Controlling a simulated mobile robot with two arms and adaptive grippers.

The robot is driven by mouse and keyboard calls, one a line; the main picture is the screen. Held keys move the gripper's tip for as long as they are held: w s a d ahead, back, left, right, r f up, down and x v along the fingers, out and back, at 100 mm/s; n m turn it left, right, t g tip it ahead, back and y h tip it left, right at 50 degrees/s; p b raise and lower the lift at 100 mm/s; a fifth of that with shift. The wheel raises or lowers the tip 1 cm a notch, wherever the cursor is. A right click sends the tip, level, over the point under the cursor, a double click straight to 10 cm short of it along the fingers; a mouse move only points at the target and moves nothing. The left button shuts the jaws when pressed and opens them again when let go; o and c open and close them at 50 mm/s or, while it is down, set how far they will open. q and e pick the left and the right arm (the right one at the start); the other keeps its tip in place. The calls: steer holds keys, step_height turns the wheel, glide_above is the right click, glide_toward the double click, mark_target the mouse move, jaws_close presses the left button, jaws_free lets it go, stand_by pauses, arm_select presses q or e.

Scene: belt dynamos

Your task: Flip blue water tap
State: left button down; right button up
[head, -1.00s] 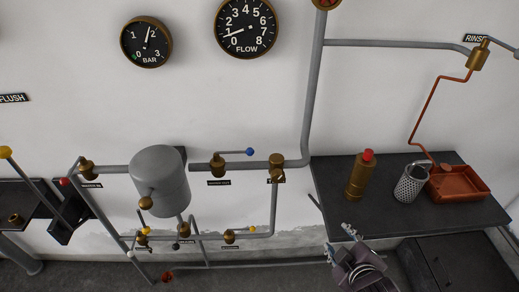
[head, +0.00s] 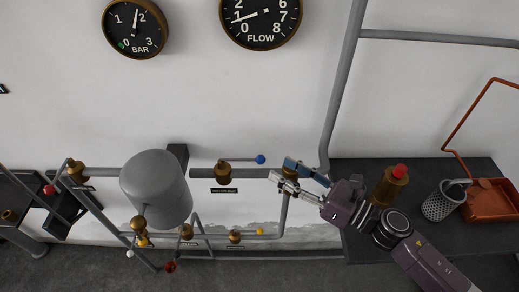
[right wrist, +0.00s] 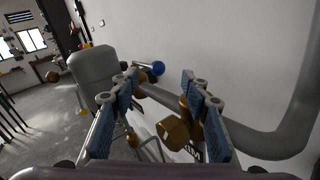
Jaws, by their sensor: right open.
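The blue water tap is a grey lever with a blue ball end (head: 260,159) on a brass valve body (head: 223,169), set in the grey pipe right of the tank. The lever lies nearly level, pointing right. In the right wrist view the blue ball (right wrist: 158,68) shows beyond the left finger. My right gripper (head: 279,174) is open and empty, a little right of and below the blue ball, not touching it. In the right wrist view its two blue-padded fingers (right wrist: 160,100) stand apart, with a brass fitting (right wrist: 174,132) behind them. My left gripper is out of view.
A grey tank (head: 155,188) stands left of the tap. Yellow and red taps sit on lower pipes.

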mark_target(264, 162)
steer(key=shift+s+a+f+n+g, duration=0.15)
steer(key=shift+n+g, duration=0.15)
steer(key=shift+n, duration=0.1)
steer(key=shift+a, duration=0.15)
steer(key=p+x, duration=0.3)
steer(key=x, duration=0.3)
steer(key=shift+w+a, duration=0.3)
steer(key=shift+a, duration=0.35)
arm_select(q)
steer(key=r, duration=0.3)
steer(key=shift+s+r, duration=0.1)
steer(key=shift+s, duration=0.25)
